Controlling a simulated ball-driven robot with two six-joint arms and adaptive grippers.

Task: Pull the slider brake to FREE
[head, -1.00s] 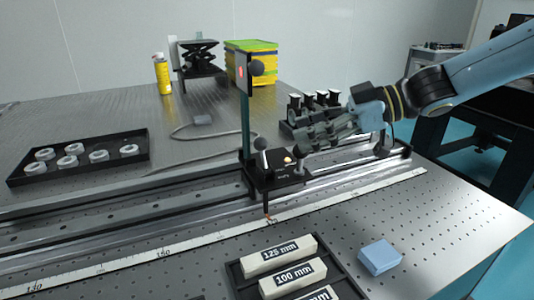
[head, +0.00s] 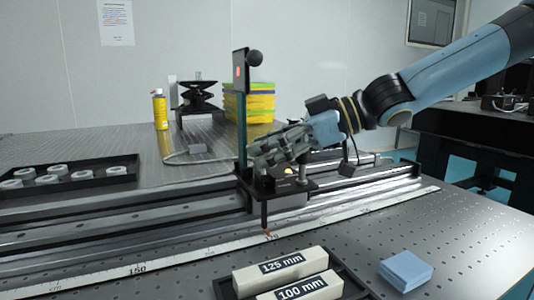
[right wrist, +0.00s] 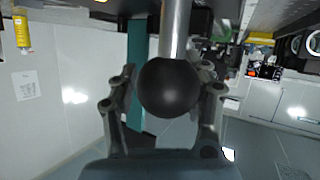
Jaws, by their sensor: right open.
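A black ball knob on a silver shaft (right wrist: 168,88), apparently the brake lever, shows large in the right wrist view. My right gripper (head: 262,160) is over the carriage. Its fingers (right wrist: 169,75) are open, one on each side of the ball; I cannot tell whether they touch it. In the head view the gripper hides the lever, and no FREE marking is readable. My left gripper is not in view.
A white scale (head: 200,253) runs along the rail's front. Labelled blocks (head: 281,262) lie in a black tray in front, with a blue block (head: 406,270) to their right. A tray of rings (head: 122,171) is at left.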

